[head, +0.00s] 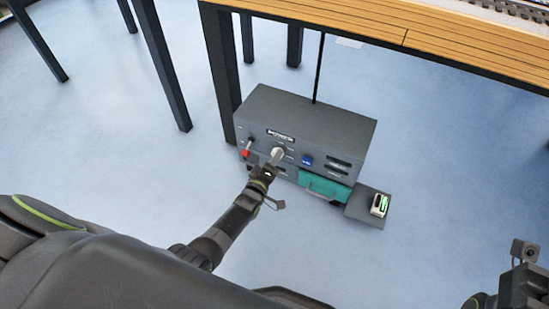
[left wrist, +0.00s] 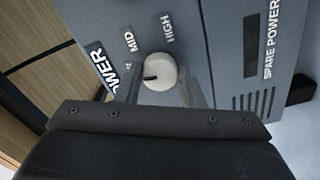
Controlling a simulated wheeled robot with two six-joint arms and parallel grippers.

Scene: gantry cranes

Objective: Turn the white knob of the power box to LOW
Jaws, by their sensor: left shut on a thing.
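The grey power box (head: 300,130) stands on the floor beside the table leg. Its white knob (head: 277,155) is on the front face and also shows in the left wrist view (left wrist: 160,70). My left gripper (head: 268,170) is shut on the knob, with a finger on either side of it in the left wrist view (left wrist: 160,88). The knob's black mark points left in that view, below the MID label (left wrist: 130,42); HIGH (left wrist: 167,28) is above the knob. I cannot see a LOW label. Part of my right arm's end (head: 523,280) shows at the lower right edge; its jaws are not clear.
A red-handled switch (head: 246,150) is left of the knob and a blue button (head: 307,160) right of it. A teal drawer front (head: 325,186) is below. A small device with a green light (head: 379,204) sits at the right. A wooden tabletop (head: 440,35) overhangs behind.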

